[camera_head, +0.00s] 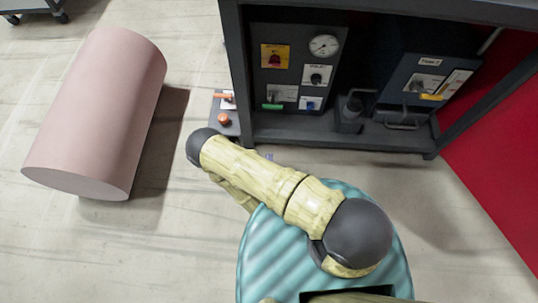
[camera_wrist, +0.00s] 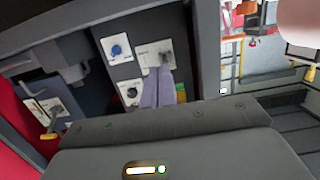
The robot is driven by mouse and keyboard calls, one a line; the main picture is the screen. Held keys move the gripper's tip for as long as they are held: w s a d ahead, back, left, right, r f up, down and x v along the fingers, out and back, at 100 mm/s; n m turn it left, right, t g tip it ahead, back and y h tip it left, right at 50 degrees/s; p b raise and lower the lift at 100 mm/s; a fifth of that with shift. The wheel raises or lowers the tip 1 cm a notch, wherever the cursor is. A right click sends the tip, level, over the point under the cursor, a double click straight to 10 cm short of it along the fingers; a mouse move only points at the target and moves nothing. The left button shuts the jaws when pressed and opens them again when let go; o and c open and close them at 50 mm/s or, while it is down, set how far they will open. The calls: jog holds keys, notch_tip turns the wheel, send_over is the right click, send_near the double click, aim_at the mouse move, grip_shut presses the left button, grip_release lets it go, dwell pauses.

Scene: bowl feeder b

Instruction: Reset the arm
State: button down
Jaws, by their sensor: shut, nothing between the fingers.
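My gripper (camera_wrist: 160,84) shows in the wrist view as two grey-purple fingers held together, with nothing between them. Its tips appear in front of a control panel (camera_wrist: 124,74) with a blue knob and white label plates. I cannot tell from this view whether they touch it. In the head view my arm reaches up and left from the bottom right toward the cabinet's lower left corner. The gripper itself is hidden there behind my own arm.
A dark cabinet (camera_head: 340,139) holds a panel with a round gauge (camera_head: 324,45) and a red switch on a yellow plate (camera_head: 275,57). A small box with an orange button (camera_head: 223,118) sits at its left. A pink cylinder (camera_head: 100,110) lies on the floor, left.

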jog(key=shift+w, duration=0.1)
jog(key=w+r+m+g+p, duration=0.1)
jog(key=w+r+g+p, duration=0.2)
jog(key=r, duration=0.4)
jog(key=w+r+m+g+y, duration=0.1)
jog(key=w+r+g, duration=0.1)
jog(key=w+r, duration=0.4)
jog(key=w+r+m+g+p, duration=0.1)
jog(key=w+r+g+p, duration=0.15)
jog(key=r, duration=0.55)
jog(key=s+d+r+n+g+p, duration=0.15)
jog(key=s+d+r, duration=0.3)
jog(key=r, duration=0.45)
jog(key=s+d+r+n+g+y+p, duration=0.1)
jog(key=s+d+r+g+p, duration=0.1)
jog(key=s+d+r, duration=0.5)
jog(key=s+d+r+n+g+p, duration=0.15)
jog(key=s+r, duration=0.25)
jog(key=r, duration=0.6)
notch_tip(320, 180, up, 37)
jog(key=p, duration=3.6)
jog(key=shift+r+p, duration=0.15)
jog(key=shift+p, duration=0.2)
